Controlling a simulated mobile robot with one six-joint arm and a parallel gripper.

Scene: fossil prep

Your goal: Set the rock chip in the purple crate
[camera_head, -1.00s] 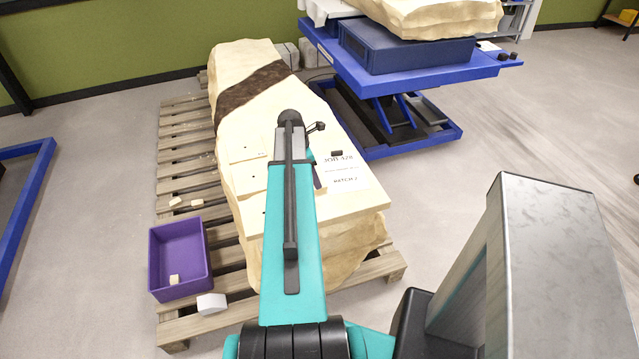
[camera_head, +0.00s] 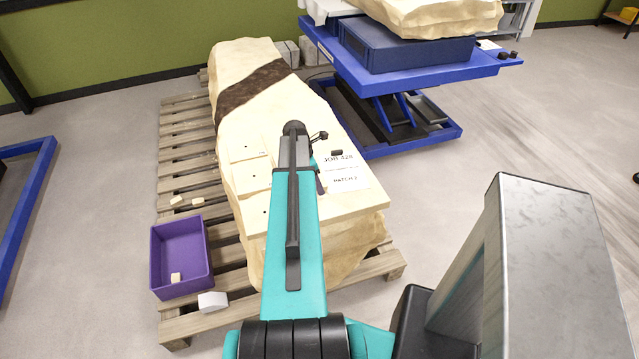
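The purple crate (camera_head: 181,229) stands at the lower left on the wooden pallet. One small cream chip (camera_head: 176,277) lies inside it, near its front. Two similar pale chips (camera_head: 176,200) lie on the pallet slats behind the crate. My teal arm reaches forward over the large pale rock block (camera_head: 240,122). My gripper's fingertips are hidden by the arm, so I cannot see whether it holds anything. Part of a dark fitting shows beside the arm's far end, above the labelled board.
A white block (camera_head: 212,302) sits beside the crate's front right corner. A pale board (camera_head: 352,200) with printed labels lies on the rock. A blue lift table (camera_head: 440,75) with a blue bin (camera_head: 400,52) stands behind to the right.

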